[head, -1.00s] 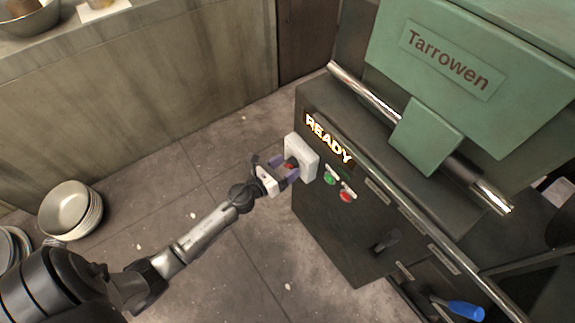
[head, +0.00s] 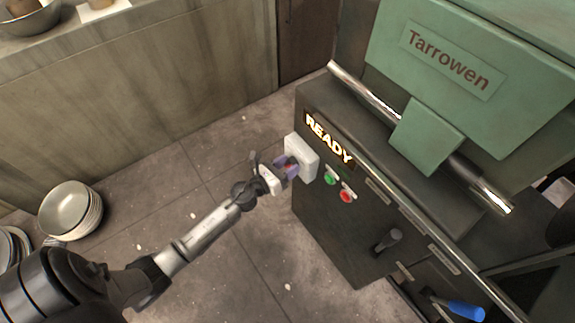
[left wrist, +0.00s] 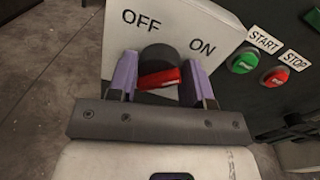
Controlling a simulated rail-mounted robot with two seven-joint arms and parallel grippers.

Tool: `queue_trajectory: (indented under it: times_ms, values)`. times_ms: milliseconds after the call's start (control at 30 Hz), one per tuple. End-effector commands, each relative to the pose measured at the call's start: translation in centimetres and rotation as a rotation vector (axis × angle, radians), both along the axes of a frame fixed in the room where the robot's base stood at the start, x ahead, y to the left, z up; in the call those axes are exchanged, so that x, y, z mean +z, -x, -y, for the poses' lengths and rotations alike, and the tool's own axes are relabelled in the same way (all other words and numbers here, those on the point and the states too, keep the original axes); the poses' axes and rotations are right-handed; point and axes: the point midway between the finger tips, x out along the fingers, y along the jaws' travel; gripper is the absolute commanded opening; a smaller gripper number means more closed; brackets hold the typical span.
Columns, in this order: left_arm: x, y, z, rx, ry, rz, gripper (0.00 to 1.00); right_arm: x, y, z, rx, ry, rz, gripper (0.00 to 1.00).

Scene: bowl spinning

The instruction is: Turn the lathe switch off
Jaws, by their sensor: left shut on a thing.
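The lathe switch is a white box (head: 305,156) on the front of the dark lathe cabinet. In the left wrist view the box (left wrist: 178,22) carries the words OFF at left and ON at right. Below them is a dark round knob (left wrist: 160,55) with a red handle (left wrist: 158,78). My left gripper (head: 287,168) is at the box, its purple fingers on either side of the handle and shut on it. I cannot tell which label the handle points to. My right gripper is not in view.
A lit READY sign (head: 329,138) is above the box. A green START button (head: 330,179) and a red STOP button (head: 346,196) are close to its right. A dark lever (head: 388,240) and a blue-handled lever (head: 464,310) are lower. Stacked bowls (head: 70,210) stand at left.

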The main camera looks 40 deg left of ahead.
Motion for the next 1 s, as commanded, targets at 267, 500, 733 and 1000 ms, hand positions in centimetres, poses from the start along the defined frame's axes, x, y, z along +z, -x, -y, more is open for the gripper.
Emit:
queue_trajectory:
  times_ms: [267, 500, 733, 1000]
  values:
    - [0.2, 0.0, 0.0, 0.000, 0.044, -0.010, 0.22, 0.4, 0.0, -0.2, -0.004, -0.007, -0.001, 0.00]
    - [0.4, 0.0, -0.1, 0.000, 0.199, -0.045, 0.22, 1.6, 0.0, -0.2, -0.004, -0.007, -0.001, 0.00]
    - [0.4, -0.1, -0.2, 0.001, 0.411, -0.094, 0.22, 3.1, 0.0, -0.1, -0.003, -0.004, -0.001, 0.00]
    - [0.4, -0.1, -0.2, 0.001, 0.662, -0.150, 0.22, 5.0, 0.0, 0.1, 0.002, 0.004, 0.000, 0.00]
